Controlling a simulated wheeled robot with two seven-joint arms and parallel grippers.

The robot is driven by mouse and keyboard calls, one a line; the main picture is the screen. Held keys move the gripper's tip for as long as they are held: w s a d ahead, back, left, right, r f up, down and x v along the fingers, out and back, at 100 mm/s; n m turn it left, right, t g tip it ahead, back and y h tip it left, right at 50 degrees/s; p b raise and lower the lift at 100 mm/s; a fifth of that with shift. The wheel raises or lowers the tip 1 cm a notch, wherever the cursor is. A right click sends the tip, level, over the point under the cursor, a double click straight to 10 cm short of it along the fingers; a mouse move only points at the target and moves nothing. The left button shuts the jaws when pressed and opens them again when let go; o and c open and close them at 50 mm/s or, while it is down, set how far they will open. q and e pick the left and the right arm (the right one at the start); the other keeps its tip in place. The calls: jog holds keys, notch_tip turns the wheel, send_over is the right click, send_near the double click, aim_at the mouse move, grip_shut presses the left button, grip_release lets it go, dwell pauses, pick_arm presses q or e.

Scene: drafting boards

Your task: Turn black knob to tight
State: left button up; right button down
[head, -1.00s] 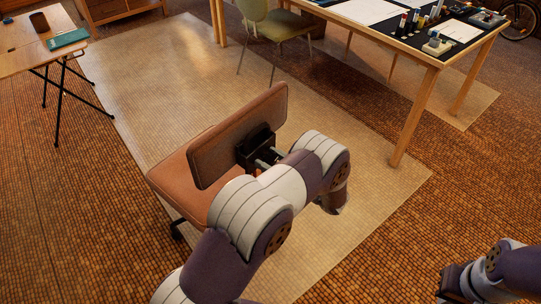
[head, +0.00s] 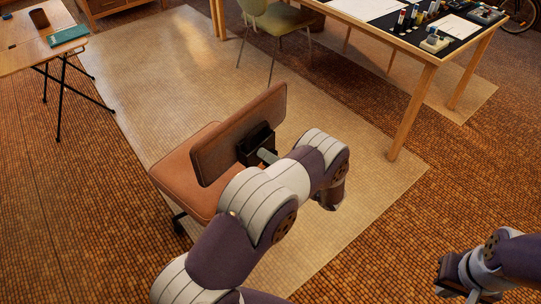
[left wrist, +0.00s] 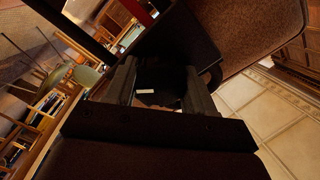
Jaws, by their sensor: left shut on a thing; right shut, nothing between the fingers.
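The black knob (left wrist: 157,76) sits between the two grey fingers of my left gripper (left wrist: 160,71) in the left wrist view. A small white mark shows on the knob's near face. The fingers are shut on it from both sides. In the head view the black bracket (head: 256,144) is on the rear of the brown chair's backrest (head: 225,143). A grey finger of my left gripper (head: 267,156) reaches this bracket, and my forearm hides most of the hand and the knob. My right gripper (head: 447,282) is shut and empty at the lower right, away from the chair.
The brown chair seat (head: 180,165) is left of the backrest. A wooden desk (head: 405,125) with drafting items stands at the upper right. A green chair (head: 275,25) is behind, and a small table (head: 25,57) is at the upper left. The floor between is clear.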

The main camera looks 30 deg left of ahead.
pick_arm(q)
jog(key=m+p, duration=0.1)
jog(key=m, duration=0.4)
jog(key=shift+r+m, duration=0.15)
jog(key=shift+m, duration=2.35)
jog(key=shift+s+f, duration=0.1)
jog(key=shift+f, duration=0.1)
jog(key=o, duration=1)
jog(key=d, duration=0.4)
jog(key=s+d, duration=0.1)
jog(key=d, duration=0.3)
jog(key=s+d, duration=0.1)
jog(key=d, duration=0.3)
jog(key=shift+s+d+b, duration=0.2)
jog(key=shift+d+b, duration=0.05)
jog(key=shift+b, duration=0.05)
